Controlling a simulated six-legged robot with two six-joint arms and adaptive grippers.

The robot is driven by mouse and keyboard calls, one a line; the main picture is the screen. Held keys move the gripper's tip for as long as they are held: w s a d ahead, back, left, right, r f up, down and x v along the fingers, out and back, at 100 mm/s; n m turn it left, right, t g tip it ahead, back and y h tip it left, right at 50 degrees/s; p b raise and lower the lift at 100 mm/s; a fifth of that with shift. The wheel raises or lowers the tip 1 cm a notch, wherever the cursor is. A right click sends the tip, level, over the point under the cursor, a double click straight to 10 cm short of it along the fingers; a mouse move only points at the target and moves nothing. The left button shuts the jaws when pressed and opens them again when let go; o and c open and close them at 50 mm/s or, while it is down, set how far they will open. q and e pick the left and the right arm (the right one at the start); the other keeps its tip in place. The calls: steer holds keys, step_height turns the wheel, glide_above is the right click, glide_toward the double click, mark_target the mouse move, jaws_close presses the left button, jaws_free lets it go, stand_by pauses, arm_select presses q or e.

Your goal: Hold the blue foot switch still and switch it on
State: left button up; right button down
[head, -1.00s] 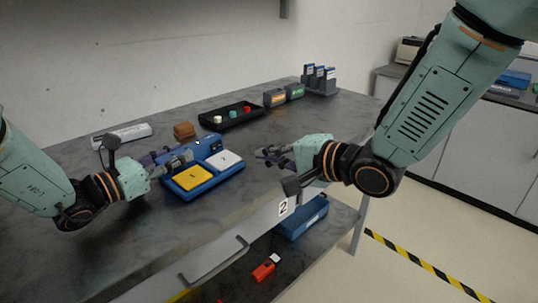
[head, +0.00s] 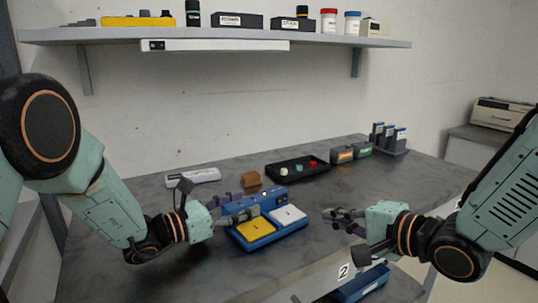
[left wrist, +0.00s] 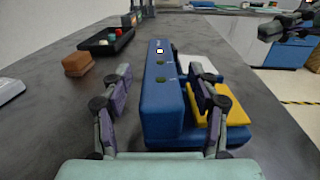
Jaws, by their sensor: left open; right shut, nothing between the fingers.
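The blue foot switch (head: 275,236) lies on the grey table, with a yellow pedal (head: 256,230), a white pedal (head: 289,215) and a raised blue housing behind them. The left wrist view shows this housing (left wrist: 162,105) with a small white square and two dark green dots on top. My left gripper (head: 243,207) is open, its fingers on either side of the housing. A gap shows at the left finger; I cannot tell whether the right one touches. My right gripper (head: 332,216) is shut and empty, to the right of the white pedal and apart from it.
Behind the switch are a brown block (head: 251,179), a black tray (head: 273,179) with small coloured pieces, and a white device (head: 193,177). Labelled boxes (head: 343,154) stand further right. A loaded shelf (head: 110,35) hangs on the wall above. The table's front edge is near.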

arm_select(q)
steer(key=v, duration=1.1)
steer(key=shift+s+a+r, duration=0.1)
steer(key=shift+s+a, duration=0.1)
steer(key=shift+a, duration=0.05)
step_height(320, 180, up, 10)
steer(key=p, duration=1)
arm_select(e)
step_height(320, 180, up, 10)
